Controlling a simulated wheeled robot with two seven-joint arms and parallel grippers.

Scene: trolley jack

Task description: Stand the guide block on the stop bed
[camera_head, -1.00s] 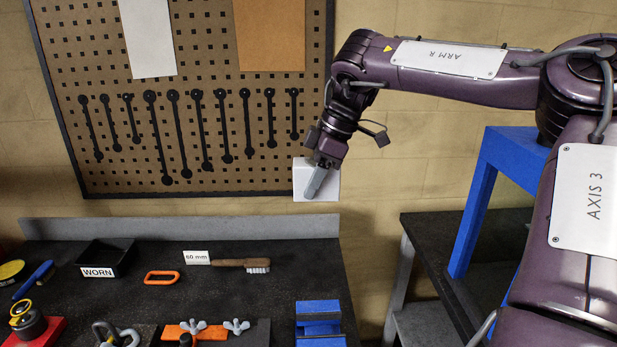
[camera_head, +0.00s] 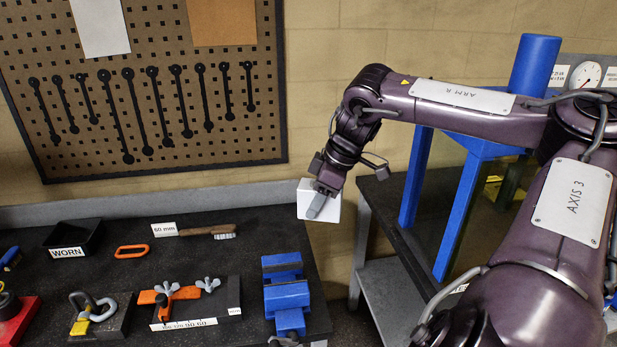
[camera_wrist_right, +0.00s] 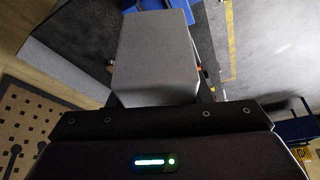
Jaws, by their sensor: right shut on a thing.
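A white block (camera_head: 305,199), which I take for the guide block, is held by my right gripper (camera_head: 317,207) in the air off the bench's right end, in front of the wall. The block shows grey and large in the right wrist view (camera_wrist_right: 155,62), where it hides most of the fingers. A dark bed with an orange stop, wing nuts and a scale strip (camera_head: 221,302), seemingly the stop bed, sits at the bench's front, left of and below the gripper. No block stands on it. My left gripper is out of view.
A brush (camera_head: 208,232), orange ring (camera_head: 131,251), WORN tray (camera_head: 72,240) and shackle block (camera_head: 97,315) lie around. A blue press frame (camera_head: 462,215) stands right.

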